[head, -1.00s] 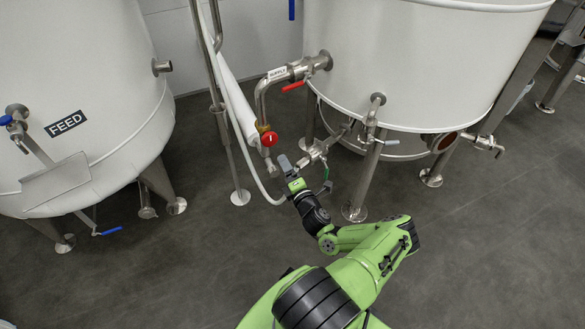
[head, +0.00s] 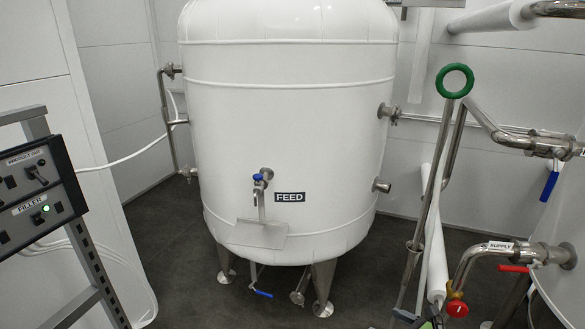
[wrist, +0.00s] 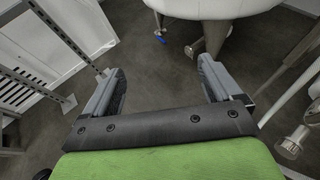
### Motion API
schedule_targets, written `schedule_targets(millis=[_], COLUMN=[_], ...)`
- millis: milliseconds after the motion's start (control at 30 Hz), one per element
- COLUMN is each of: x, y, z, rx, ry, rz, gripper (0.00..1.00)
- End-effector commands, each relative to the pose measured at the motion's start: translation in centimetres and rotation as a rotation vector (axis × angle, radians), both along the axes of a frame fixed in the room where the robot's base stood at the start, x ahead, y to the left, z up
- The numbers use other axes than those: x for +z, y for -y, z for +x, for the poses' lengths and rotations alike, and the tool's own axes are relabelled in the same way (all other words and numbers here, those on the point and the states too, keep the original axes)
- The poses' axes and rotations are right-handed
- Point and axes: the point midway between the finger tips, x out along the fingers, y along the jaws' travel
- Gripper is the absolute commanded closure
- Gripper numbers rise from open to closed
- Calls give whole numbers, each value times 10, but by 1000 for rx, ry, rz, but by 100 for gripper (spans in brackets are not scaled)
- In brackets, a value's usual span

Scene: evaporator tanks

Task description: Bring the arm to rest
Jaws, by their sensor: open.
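My gripper (wrist: 161,72) shows in the wrist view with its two grey fingers spread wide apart. Nothing is between the fingers; only dark floor shows there. My green wrist housing fills the bottom of that view. The white FEED tank (head: 290,120) stands on metal legs in the middle of the head view. Its underside (wrist: 212,8) shows at the top of the wrist view, beyond the fingers.
A control panel (head: 38,190) on a metal frame stands at the left. At the right are a SUPPLY pipe (head: 478,262) with a red knob (head: 457,308), and a green ring (head: 455,80) on upright piping. Dark floor (head: 180,270) is open around the FEED tank's legs.

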Motion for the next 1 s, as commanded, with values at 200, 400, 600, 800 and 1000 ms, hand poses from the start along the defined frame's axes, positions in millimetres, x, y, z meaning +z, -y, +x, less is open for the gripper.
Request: schedule_targets(millis=[200,400,600,800,1000], x=[51,117,186,224,240], y=[-75,-111,-135,-143,-144], z=[-32,-80,-144,-201,-248], rx=[657,1159,1525,1715,1822], ry=[35,130,265,402,554], rz=[-693,-1224,-1641,-1879,-2031], gripper=[9,9,9,9,9])
